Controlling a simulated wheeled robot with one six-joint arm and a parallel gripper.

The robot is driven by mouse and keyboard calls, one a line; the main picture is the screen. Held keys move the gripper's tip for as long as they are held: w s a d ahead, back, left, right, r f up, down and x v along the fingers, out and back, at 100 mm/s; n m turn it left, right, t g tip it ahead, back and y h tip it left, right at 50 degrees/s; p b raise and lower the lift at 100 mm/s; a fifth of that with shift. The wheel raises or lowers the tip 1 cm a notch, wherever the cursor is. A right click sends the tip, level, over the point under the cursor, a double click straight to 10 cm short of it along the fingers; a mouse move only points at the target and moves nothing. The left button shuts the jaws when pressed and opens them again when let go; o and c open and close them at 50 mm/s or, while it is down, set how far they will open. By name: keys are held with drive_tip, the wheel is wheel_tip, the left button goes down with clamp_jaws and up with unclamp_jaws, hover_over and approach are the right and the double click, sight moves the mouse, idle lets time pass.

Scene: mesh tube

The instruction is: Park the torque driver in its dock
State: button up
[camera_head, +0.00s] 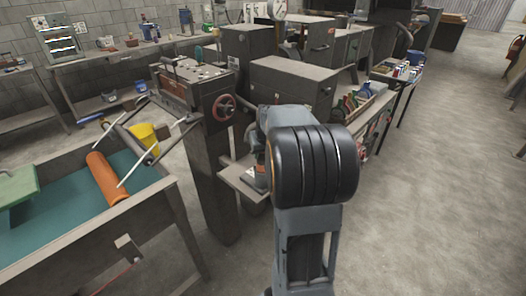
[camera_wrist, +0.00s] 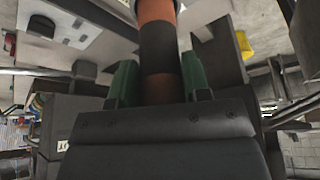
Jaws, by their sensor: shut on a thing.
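The torque driver (camera_wrist: 158,48), an orange and black cylinder, stands between the two green fingers in the wrist view. My gripper (camera_wrist: 157,80) is shut on it. The driver's upper end runs out of the top of that view, and its lower part is hidden behind the gripper body. In the head view my arm covers most of the gripper, which is near a small grey shelf (camera_head: 238,178) on a post. A grey plate with a dark slot (camera_wrist: 75,22) shows at the wrist view's upper left. I cannot tell which part is the dock.
A bench with a teal top (camera_head: 75,215) stands at the left, carrying an orange roll (camera_head: 106,178). A yellow bucket (camera_head: 146,139) is behind it. A machine with a red handwheel (camera_head: 224,107) and grey cabinets (camera_head: 293,88) stand close ahead. Open floor (camera_head: 440,190) lies to the right.

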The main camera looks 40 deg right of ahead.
drive_tip(key=o, duration=1.1)
drive_tip(key=shift+f, duration=0.1)
drive_tip(key=v, duration=1.4)
drive_tip(key=s+a+f+n+p, duration=0.1)
drive_tip(key=s+a+f, duration=0.2)
drive_tip(key=a, duration=0.4)
drive_tip(key=s+a+f+n+y+p, duration=0.1)
drive_tip(key=s+a+f, duration=0.2)
drive_tip(key=s+a, duration=0.2)
drive_tip(key=s+a+f+n+p, duration=0.1)
drive_tip(key=s+a+f+n, duration=0.1)
drive_tip(key=a, duration=0.7)
drive_tip(key=shift+s+a+f+g+y, duration=0.2)
drive_tip(key=shift+s+f+g+y, duration=0.25)
drive_tip(key=shift+s, duration=0.5)
drive_tip(key=shift+f, duration=0.1)
